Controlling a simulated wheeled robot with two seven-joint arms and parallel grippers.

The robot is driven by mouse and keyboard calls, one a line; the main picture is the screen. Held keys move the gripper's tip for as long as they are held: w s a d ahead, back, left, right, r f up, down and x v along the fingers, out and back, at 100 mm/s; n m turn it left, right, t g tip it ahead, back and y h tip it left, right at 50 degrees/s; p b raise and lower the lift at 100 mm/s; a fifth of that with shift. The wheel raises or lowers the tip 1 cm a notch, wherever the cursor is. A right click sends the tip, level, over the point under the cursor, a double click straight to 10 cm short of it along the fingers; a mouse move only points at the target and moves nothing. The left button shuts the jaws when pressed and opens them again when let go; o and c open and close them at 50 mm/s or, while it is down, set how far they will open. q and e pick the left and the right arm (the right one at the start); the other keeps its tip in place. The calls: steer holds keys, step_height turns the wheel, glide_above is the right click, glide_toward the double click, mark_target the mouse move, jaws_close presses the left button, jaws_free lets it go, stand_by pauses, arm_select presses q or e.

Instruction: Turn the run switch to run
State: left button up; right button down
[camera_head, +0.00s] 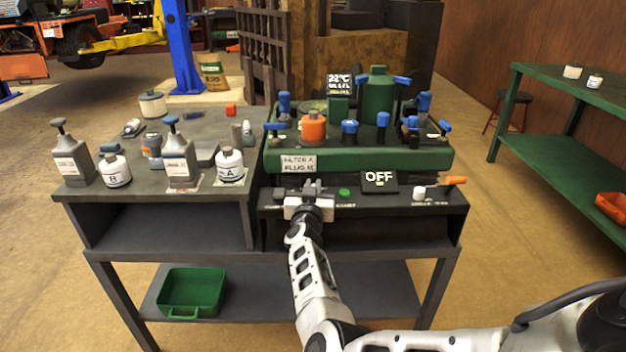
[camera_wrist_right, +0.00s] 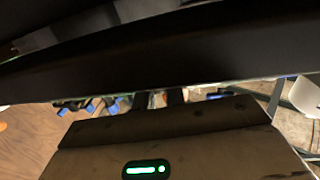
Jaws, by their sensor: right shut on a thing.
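My right gripper (camera_head: 308,190) reaches the left part of the black front panel (camera_head: 395,204) of the bench. It is shut on a small part there, which seems to be the run switch; the gripper hides most of it, so I cannot tell which way it points. In the right wrist view my two dark fingers (camera_wrist_right: 159,99) run up to a dark edge, and the held part is hidden. A display (camera_head: 379,181) on the panel reads OFF. My left gripper is not in view.
A green button (camera_head: 344,194) sits right of the gripper, and an orange-handled lever (camera_head: 454,181) is at the panel's right end. Behind is a green block (camera_head: 375,160) with blue-handled valves. White bottles (camera_head: 230,165) stand on the left bench top. A green tray (camera_head: 192,290) is on the lower shelf.

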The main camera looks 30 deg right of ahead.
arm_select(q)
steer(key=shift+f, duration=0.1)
arm_select(e)
steer(key=shift+a+m+g+h, duration=0.1)
steer(key=shift+m+g+h, duration=0.6)
steer(key=shift+h, duration=0.2)
steer(key=shift+g, duration=0.3)
steer(key=c, duration=1.5)
jaws_free()
steer(key=shift+o, duration=0.2)
